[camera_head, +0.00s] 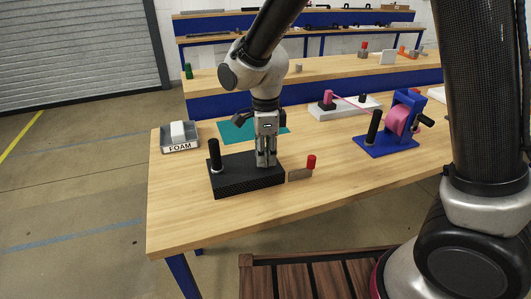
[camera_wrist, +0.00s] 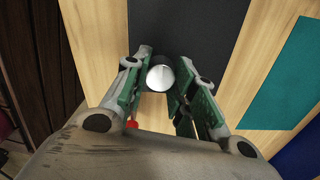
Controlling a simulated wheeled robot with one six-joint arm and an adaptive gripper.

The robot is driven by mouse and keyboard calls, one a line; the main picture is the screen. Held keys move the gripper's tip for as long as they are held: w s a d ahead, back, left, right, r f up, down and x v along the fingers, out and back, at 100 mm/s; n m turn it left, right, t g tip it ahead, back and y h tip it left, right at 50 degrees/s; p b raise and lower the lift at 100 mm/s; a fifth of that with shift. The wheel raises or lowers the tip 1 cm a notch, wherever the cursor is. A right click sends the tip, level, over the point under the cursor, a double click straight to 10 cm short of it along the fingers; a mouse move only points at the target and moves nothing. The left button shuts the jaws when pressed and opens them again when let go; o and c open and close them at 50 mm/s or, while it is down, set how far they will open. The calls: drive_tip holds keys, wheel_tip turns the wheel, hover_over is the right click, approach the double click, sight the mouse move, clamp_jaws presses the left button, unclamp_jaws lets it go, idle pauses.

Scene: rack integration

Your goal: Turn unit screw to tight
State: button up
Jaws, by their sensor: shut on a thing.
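A black unit (camera_head: 246,182) lies on the wooden table, with an upright black cylinder (camera_head: 214,154) at its left end. My gripper (camera_head: 266,163) points straight down over the unit's right end. In the wrist view, its green-padded fingers (camera_wrist: 160,92) are closed around a round silver-topped screw (camera_wrist: 160,76), one pad on each side. The dark surface of the unit (camera_wrist: 205,35) reaches away behind the screw. The screw's lower part is hidden, so I cannot tell how deep it sits.
A small block with a red-topped piece (camera_head: 311,162) stands just right of the unit. A teal mat (camera_head: 235,131) lies behind, and a FOAM tray (camera_head: 180,145) is at the left. A blue stand (camera_head: 385,147) with a pink reel is further right. The front table area is clear.

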sight(266, 156)
idle(0.3)
drive_tip(key=o, duration=1.1)
drive_tip(key=shift+c, duration=0.2)
wheel_tip(266, 156, up, 12)
